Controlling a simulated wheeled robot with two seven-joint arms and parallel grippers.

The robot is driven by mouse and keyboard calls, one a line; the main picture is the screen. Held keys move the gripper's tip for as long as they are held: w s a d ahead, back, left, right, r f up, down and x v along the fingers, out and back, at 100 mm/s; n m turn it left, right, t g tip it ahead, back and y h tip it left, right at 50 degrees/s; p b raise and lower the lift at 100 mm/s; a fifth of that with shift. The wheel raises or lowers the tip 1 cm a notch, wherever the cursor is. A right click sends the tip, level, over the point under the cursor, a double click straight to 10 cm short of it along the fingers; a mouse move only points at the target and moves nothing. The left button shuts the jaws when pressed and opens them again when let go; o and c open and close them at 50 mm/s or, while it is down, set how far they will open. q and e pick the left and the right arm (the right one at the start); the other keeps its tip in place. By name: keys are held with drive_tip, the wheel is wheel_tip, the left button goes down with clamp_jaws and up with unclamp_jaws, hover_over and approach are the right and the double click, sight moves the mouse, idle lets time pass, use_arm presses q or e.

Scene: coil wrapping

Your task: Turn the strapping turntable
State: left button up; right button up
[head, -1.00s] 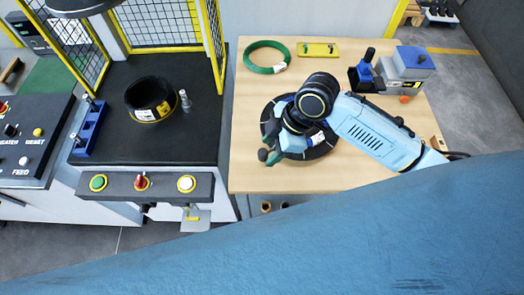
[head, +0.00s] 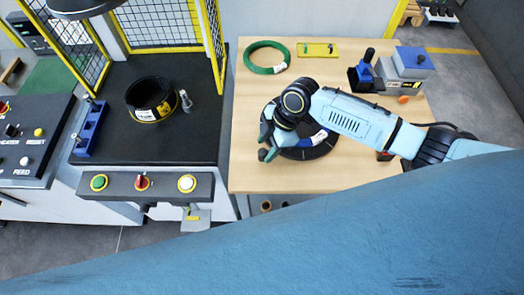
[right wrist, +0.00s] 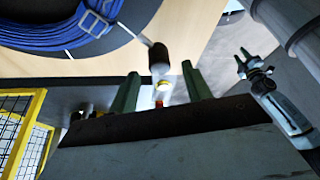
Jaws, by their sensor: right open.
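The strapping turntable (head: 324,150) is a black disc on the wooden table, partly hidden under my right arm. A blue coil with a white strap (right wrist: 92,22) lies on it in the right wrist view. A dark cylindrical handle (right wrist: 158,57) on a thin rod stands out from the turntable's edge. My right gripper (head: 266,146) is at the disc's left edge; its open green fingers (right wrist: 162,88) point toward the handle, which appears just beyond and between them. Whether they touch it I cannot tell. A small gripper, my left (right wrist: 245,64), shows at the right of that view.
A green coil (head: 267,56), a yellow plate (head: 318,50) and a blue-grey device (head: 404,68) stand at the table's back. Left is a machine with a black coil (head: 152,99), mesh fence and button bar (head: 118,185). The table's front left is clear.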

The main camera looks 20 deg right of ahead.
sight(263, 152)
drive_tip(key=shift+x, duration=2)
clamp_jaws()
